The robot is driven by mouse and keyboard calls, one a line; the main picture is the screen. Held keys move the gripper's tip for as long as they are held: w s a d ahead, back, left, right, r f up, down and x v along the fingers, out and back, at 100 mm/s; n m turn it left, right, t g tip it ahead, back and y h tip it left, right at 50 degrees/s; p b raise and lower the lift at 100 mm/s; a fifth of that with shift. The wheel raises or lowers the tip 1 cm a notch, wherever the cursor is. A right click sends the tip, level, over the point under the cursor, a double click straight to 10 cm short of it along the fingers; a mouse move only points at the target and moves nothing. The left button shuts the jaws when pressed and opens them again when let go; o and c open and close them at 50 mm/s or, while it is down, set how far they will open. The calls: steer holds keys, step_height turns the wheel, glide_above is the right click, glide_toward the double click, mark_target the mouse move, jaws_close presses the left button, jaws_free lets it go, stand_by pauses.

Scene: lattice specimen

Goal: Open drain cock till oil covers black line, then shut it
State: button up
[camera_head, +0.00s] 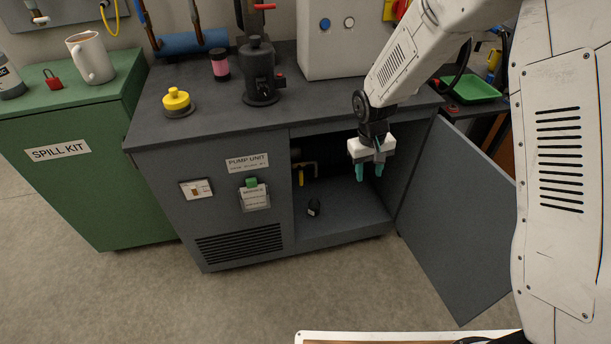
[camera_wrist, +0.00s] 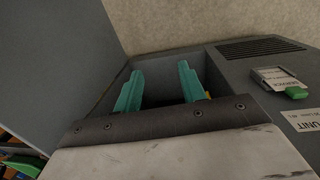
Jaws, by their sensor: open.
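Inside the open pump unit cabinet (camera_head: 345,222), a brass-coloured pipe with a yellow handle (camera_head: 301,176), which looks like the drain cock, sits at the left. I cannot make out oil or a black line. My gripper (camera_head: 369,171) points down with its teal fingers apart and empty, in front of the cabinet opening and right of the cock. In the wrist view the open fingers (camera_wrist: 160,72) show, with a sliver of yellow (camera_wrist: 208,95) beside the right finger.
The cabinet door (camera_head: 455,215) stands open at the right. A yellow knob (camera_head: 177,102) and black pump (camera_head: 260,75) stand on top. A green spill kit cabinet (camera_head: 70,170) is left.

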steer(key=w+a+f+t+y, duration=0.1)
steer(key=w+a+f, duration=0.25)
steer(key=f, duration=0.45)
steer(key=w+a+f+n+t, duration=0.1)
steer(key=w+a+f, duration=0.25)
steer(key=f, duration=0.45)
steer(key=w+a+f+t+y, duration=0.1)
steer(key=w+a+f+t, duration=0.15)
steer(key=w+f, duration=0.4)
steer(key=t+y, duration=0.4)
glide_toward(301, 177)
steer(key=w+x, duration=0.1)
steer(key=x, duration=1)
steer(key=shift+w+a+f+n, duration=0.2)
steer(key=shift+f+n, duration=0.1)
steer(key=shift+n, duration=0.1)
jaws_close()
